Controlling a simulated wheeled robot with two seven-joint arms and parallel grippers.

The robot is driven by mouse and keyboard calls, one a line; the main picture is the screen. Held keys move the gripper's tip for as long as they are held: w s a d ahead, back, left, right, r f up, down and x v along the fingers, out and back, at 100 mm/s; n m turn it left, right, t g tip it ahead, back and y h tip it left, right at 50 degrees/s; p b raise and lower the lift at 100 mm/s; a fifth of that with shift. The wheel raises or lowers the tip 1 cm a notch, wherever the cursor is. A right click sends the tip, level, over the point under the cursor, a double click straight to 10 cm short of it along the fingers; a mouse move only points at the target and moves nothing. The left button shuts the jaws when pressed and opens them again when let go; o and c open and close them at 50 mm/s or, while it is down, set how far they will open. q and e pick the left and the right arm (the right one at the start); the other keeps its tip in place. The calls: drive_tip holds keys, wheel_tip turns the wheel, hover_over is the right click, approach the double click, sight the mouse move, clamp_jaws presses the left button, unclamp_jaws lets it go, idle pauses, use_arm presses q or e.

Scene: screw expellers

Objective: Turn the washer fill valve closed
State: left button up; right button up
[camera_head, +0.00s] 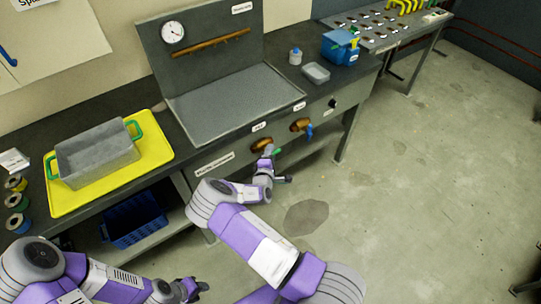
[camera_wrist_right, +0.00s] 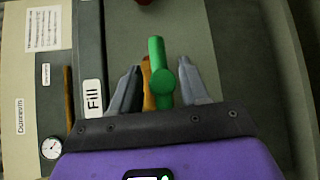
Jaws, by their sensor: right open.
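The fill valve has a brass body (camera_head: 262,145) and a green lever handle (camera_head: 277,151), on the front panel below a small white label. In the right wrist view the green handle (camera_wrist_right: 157,60) stands before the brass body (camera_wrist_right: 148,84), beside a label reading "Fill" (camera_wrist_right: 93,98). The handle points toward the top of that view. My right gripper (camera_wrist_right: 162,85) is open, with one finger on each side of the handle's round hub; I cannot tell whether they touch it. My left gripper (camera_head: 193,290) is low at the bottom, away from the valve; its jaw opening is unclear.
A second brass valve (camera_head: 301,125) with a blue handle is just right of the fill valve. A black knob (camera_head: 332,103) sits further right. A yellow tray (camera_head: 160,149) holds a grey bin (camera_head: 98,155) on the bench. The floor (camera_head: 400,200) at right is clear.

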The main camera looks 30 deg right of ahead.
clamp_jaws()
